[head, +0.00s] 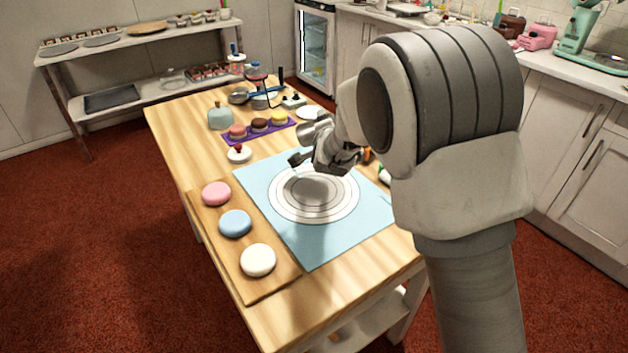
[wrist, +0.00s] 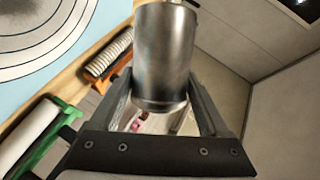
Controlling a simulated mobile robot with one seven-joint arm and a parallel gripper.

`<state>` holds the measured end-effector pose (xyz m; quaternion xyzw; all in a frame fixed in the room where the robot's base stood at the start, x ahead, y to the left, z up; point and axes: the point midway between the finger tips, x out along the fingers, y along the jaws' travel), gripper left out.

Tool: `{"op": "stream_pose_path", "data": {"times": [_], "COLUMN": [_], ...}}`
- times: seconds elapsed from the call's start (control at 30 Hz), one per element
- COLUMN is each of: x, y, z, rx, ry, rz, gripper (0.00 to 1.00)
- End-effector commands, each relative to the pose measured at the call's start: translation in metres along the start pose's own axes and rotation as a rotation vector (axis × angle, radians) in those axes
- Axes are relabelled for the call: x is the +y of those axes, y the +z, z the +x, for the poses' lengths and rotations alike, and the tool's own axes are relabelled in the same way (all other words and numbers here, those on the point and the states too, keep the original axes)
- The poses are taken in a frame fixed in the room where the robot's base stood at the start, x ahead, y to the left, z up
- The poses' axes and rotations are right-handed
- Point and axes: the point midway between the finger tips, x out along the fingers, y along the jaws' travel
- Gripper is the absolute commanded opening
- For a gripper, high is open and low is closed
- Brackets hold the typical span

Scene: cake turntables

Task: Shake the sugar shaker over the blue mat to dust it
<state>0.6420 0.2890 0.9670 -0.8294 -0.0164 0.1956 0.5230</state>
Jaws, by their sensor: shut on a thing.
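The sugar shaker (wrist: 165,50) is a plain metal cylinder in the wrist view. My gripper (wrist: 163,82) is shut on it, one dark finger on each side. The shaker's top end is cut off by the picture edge. In the head view my gripper (head: 318,157) hangs above the far part of the blue mat (head: 305,252), and its grip is too small to make out there. The mat lies flat on the wooden table and also shows in the wrist view (wrist: 84,47).
A wooden board (head: 272,285) with pink, blue and white rounds lies along the mat's left side. A purple tray (head: 268,134) of cakes and a teal bottle (head: 221,118) stand farther back. Orange-handled and green-handled rollers (wrist: 36,130) lie right of the mat.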

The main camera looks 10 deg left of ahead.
Motion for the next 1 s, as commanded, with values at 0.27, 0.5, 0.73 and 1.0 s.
{"op": "stream_pose_path", "data": {"times": [0.27, 0.5, 0.73, 1.0], "x": [-0.0096, -0.0117, -0.0142, -0.0171], "y": [-0.0029, -0.004, -0.0049, -0.0059], "z": [-0.0031, -0.004, -0.0047, -0.0055], "rx": [0.03, 0.055, 0.08, 0.11], "ry": [0.043, 0.08, 0.115, 0.158], "rz": [-0.14, -0.259, -0.374, -0.511], "gripper": [0.06, 0.06, 0.06, 0.06]}}
